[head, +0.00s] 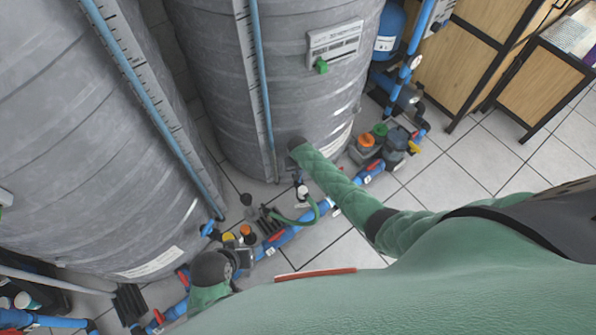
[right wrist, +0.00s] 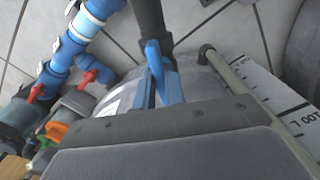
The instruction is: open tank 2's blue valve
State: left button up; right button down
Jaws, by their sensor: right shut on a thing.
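In the right wrist view, a blue valve lever (right wrist: 155,62) stands in front of my right gripper (right wrist: 160,88). The gripper is shut on it, though the fingertips partly blend with the blue lever. A dark pipe rises above the lever. In the head view, my right arm reaches to the lower front of the right-hand grey tank (head: 290,75); its gripper and the valve are hidden there. A second grey tank (head: 80,130) stands at the left. I cannot read which is tank 2. My left gripper does not show.
Blue pipes with red handles (right wrist: 37,92) run beside the gripper in the right wrist view. A measuring scale (right wrist: 255,85) lies at its right. In the head view, pumps and an orange-capped fitting (head: 366,142) crowd the pipe run. The tiled floor (head: 470,165) at right is clear.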

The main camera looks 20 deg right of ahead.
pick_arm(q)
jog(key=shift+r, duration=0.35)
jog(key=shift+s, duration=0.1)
pick_arm(e)
jog(key=c, duration=1.5)
grip_release()
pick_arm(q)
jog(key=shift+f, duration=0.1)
pick_arm(e)
jog(key=shift+o, duration=0.2)
jog(key=shift+r, duration=0.55)
notch_tip(320, 180, up, 6)
jog(key=shift+f+p, duration=0.1)
jog(key=shift+p, duration=0.3)
jog(key=shift+r, duration=0.45)
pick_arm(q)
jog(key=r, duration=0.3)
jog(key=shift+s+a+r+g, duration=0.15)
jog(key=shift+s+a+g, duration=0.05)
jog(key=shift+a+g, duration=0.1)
